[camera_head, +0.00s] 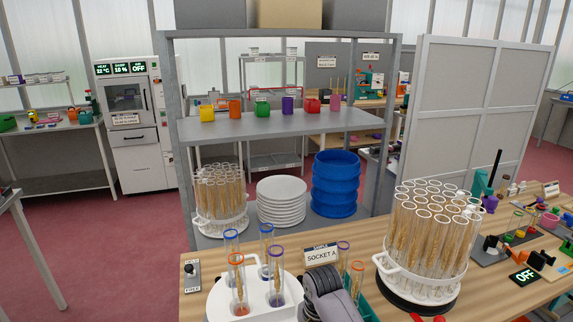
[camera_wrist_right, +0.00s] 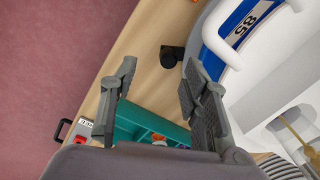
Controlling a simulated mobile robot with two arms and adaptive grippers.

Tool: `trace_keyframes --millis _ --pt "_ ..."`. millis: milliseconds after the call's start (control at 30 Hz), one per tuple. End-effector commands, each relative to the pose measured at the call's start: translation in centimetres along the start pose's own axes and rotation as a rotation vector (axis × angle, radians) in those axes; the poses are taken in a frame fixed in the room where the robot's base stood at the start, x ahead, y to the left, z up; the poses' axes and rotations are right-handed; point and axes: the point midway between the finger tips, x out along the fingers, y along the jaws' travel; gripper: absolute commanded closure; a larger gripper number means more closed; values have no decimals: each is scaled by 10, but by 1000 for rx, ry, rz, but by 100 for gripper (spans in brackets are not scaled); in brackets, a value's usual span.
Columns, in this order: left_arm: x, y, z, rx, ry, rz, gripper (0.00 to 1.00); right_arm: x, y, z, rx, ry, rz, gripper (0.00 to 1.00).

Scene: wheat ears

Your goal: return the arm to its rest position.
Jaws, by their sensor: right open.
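My right gripper (camera_wrist_right: 160,68) shows in the right wrist view with its two grey fingers spread apart and nothing between them. Below it are the wooden table (camera_wrist_right: 150,95) and a teal rack (camera_wrist_right: 150,125). In the head view, a grey part of my arm (camera_head: 332,298) shows at the bottom middle, between a white round holder (camera_head: 216,302) and the teal rack (camera_head: 367,306). The fingertips cannot be made out there. My left gripper is in neither view.
Colour-rimmed tubes (camera_head: 266,262) stand in the white holder, beside the Socket A sign (camera_head: 322,254). A large round rack of wheat tubes (camera_head: 425,240) stands to the right. Behind is a grey shelf (camera_head: 290,124) with pots. Bare tabletop (camera_head: 220,270) shows at the left.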

Motion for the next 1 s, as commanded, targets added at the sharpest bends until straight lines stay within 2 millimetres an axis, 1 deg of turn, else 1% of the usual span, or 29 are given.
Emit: trace_keyframes --millis 33,167,200,267,300,367,400,500,600,800,1000 --pt "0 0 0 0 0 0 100 14 16 7 -49 -9 -12 57" --pt "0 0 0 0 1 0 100 36 57 21 -204 -6 -65 57" --pt "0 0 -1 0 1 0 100 41 72 25 -253 0 -79 57" --pt "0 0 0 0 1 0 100 47 95 32 -328 14 -100 57" --pt "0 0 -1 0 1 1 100 50 111 36 -377 26 -111 57" --pt "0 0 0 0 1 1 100 51 136 42 -452 46 -125 57" --pt "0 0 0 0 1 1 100 51 152 46 -502 63 -131 57" --pt "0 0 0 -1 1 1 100 45 192 55 -623 109 -139 57" --pt "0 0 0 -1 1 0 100 36 223 61 -721 150 -136 57" --pt "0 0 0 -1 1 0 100 17 263 70 -858 209 -121 57" --pt "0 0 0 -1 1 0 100 -2 293 77 -966 254 -102 57"
